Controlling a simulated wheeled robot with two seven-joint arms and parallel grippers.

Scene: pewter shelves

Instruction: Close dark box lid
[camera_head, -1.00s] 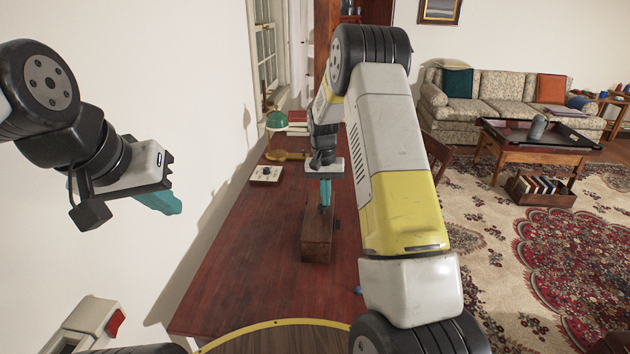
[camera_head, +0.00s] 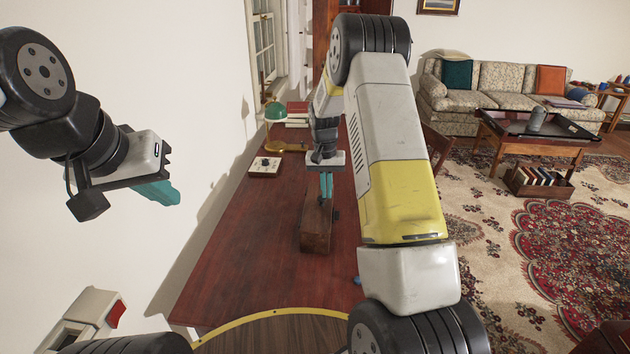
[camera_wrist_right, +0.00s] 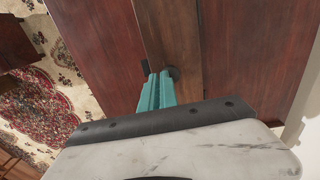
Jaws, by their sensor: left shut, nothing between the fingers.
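The dark brown wooden box (camera_head: 316,238) stands on the reddish desk, and its top looks flat or nearly so. I cannot tell whether a gap is left under the lid. My right gripper (camera_head: 326,186) points down at the far part of the box top. In the right wrist view its teal fingers (camera_wrist_right: 158,90) are together over the brown box (camera_wrist_right: 178,35), beside a small dark round part; contact is unclear. My left gripper (camera_head: 160,191) is shut and empty, in the air by the white wall, away from the box.
The desk (camera_head: 255,255) is mostly clear left of the box. A green lamp (camera_head: 276,113), a small pale device (camera_head: 265,166) and books (camera_head: 297,112) stand at its far end. A small blue item (camera_head: 357,281) lies near the right edge.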

